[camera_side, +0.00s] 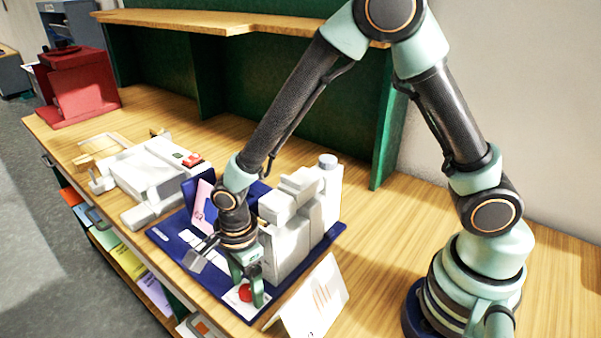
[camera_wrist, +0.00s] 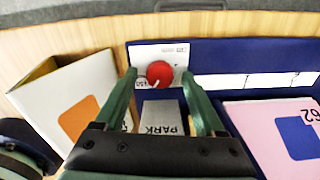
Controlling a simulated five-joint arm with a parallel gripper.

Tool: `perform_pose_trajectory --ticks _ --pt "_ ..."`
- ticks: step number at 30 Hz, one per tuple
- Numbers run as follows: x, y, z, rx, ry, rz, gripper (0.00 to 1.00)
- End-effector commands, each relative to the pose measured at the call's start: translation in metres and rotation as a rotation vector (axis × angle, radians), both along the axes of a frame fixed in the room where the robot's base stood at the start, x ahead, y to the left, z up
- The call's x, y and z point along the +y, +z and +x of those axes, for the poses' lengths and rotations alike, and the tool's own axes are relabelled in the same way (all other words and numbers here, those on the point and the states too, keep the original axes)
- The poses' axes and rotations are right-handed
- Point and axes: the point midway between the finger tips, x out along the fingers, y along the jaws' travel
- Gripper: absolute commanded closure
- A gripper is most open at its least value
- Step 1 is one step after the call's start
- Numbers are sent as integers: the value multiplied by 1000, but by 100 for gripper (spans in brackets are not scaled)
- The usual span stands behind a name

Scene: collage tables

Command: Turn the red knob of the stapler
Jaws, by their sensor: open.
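The red knob (camera_side: 245,293) sits on a white plate at the front corner of a dark blue base (camera_side: 327,236). A bulky white machine (camera_side: 290,245), seemingly the stapler, stands on this base. My gripper (camera_side: 249,289) points down at the knob, its green fingers partly hiding it in the side view. In the wrist view the round knob (camera_wrist: 160,74) has a pale pointer mark at its lower left. The open fingers of my gripper (camera_wrist: 159,76) lie on either side of it, with gaps showing. Contact cannot be told.
A folded white card (camera_side: 315,300) stands close beside the base; its orange square shows in the wrist view. A grey block marked PARK (camera_wrist: 161,117) and a pink card (camera_wrist: 275,135) are near my fingers. Another white machine (camera_side: 150,172) and a red box (camera_side: 80,88) stand left.

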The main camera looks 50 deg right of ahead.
Motion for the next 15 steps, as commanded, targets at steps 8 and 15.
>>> perform_pose_trajectory --ticks 8,15 --pt "1 35 1 -7 0 4 28" --pt "1 84 1 -6 0 3 28"
